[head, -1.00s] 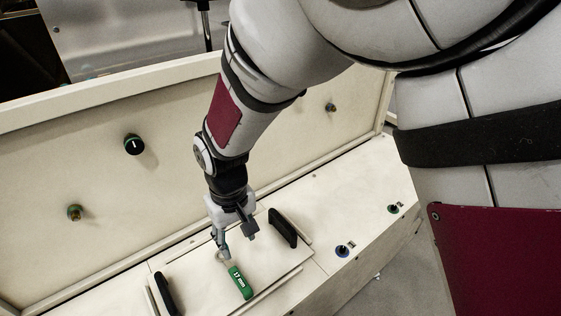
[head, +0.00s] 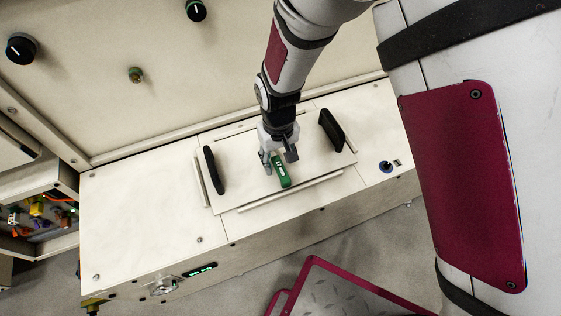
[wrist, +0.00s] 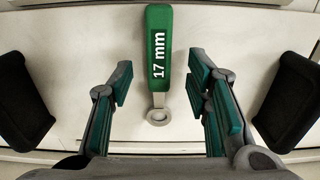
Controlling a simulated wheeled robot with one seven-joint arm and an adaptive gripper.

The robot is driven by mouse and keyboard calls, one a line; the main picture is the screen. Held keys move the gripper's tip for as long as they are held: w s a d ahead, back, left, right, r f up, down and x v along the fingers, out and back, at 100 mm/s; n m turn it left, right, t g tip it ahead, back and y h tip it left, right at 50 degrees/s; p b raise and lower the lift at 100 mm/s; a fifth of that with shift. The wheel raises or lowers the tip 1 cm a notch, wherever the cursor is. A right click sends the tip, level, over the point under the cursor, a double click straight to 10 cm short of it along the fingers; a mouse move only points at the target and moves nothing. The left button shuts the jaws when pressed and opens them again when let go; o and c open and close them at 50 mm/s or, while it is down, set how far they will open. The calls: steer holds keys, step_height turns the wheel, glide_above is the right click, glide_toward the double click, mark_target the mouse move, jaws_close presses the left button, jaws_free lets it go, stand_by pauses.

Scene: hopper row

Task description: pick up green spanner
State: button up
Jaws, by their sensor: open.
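The green spanner (head: 281,172) lies on a raised pale panel (head: 240,195) on top of the bench. In the wrist view the green spanner (wrist: 158,60) shows a "17 mm" label and a grey ring end towards me. My gripper (head: 278,160) is above its ring end, pointing down. In the wrist view my gripper (wrist: 163,82) is open, with one green-padded finger on each side of the spanner and clear gaps to both. Nothing is held. In the head view the gripper hides the ring end.
Two black handles stand on the panel, one left (head: 214,170) and one right (head: 331,130) of my gripper. A blue-based knob (head: 385,166) is further right. A shelf of coloured parts (head: 40,212) is at far left. The bench top left of the panel is clear.

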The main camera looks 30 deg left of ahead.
mark_target(279, 164)
steer(key=shift+f, duration=1.55)
steer(key=shift+c, duration=0.3)
jaws_close()
steer(key=shift+r, duration=0.15)
